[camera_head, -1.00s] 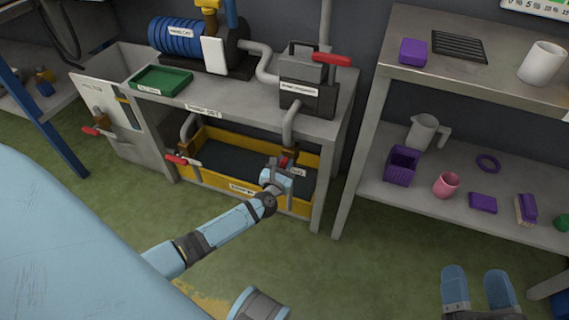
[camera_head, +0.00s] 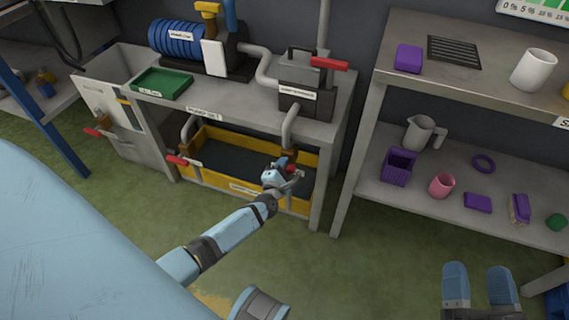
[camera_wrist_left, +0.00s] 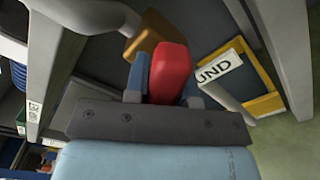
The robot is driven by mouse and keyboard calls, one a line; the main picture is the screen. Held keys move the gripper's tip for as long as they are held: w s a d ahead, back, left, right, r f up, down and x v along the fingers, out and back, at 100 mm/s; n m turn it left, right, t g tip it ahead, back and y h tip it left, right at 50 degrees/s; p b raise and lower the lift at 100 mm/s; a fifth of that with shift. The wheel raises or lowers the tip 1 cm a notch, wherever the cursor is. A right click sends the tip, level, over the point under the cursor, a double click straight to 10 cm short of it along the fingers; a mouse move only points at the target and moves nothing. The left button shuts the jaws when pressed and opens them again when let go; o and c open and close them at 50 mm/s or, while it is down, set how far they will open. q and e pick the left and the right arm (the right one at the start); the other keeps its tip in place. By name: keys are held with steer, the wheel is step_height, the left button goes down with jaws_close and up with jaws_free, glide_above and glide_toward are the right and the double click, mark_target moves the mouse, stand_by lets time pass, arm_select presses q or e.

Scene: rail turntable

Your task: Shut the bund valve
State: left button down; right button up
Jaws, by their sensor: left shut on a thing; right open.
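The bund valve (camera_head: 288,155) is a brown fitting at the lower end of a grey pipe, above the yellow-rimmed bund tray (camera_head: 303,206) under the bench. Its red handle (camera_wrist_left: 171,70) sits between the fingers of my left gripper (camera_wrist_left: 165,85) in the left wrist view. My left gripper (camera_head: 282,173) is shut on this handle, and the red end shows past the fingers in the head view. A white tag ending in "UND" (camera_wrist_left: 218,69) is beside the handle. My right gripper (camera_head: 478,287) is open and empty at the bottom right, over the floor.
Another red-handled valve (camera_head: 178,161) is at the tray's left. A third red handle (camera_head: 92,132) is on the grey cabinet, and one (camera_head: 329,63) is above the bench top. A shelf unit (camera_head: 345,180) stands to the right. The green floor in front is clear.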

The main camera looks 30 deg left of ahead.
arm_select(q)
steer(key=m+p, duration=0.1)
steer(key=m, duration=0.1)
steer(key=shift+m, duration=1.1)
steer(key=shift+f+m+p, duration=0.1)
steer(key=shift+m+p, duration=0.3)
steer(key=shift+m, duration=0.5)
arm_select(e)
steer(key=f, duration=0.1)
steer(key=d+f+g+h, duration=0.1)
steer(key=f, duration=0.1)
steer(key=f+g+h, duration=0.1)
steer(key=f, duration=0.1)
steer(key=shift+w+d+f, duration=0.1)
steer(key=shift+w+d, duration=0.05)
steer(key=shift+d, duration=0.1)
arm_select(q)
steer(key=shift+f+m, duration=0.1)
steer(key=shift+m, duration=0.2)
arm_select(e)
steer(key=shift+d, duration=0.1)
arm_select(q)
steer(key=c, duration=1)
jaws_free()
steer(key=shift+o, duration=0.2)
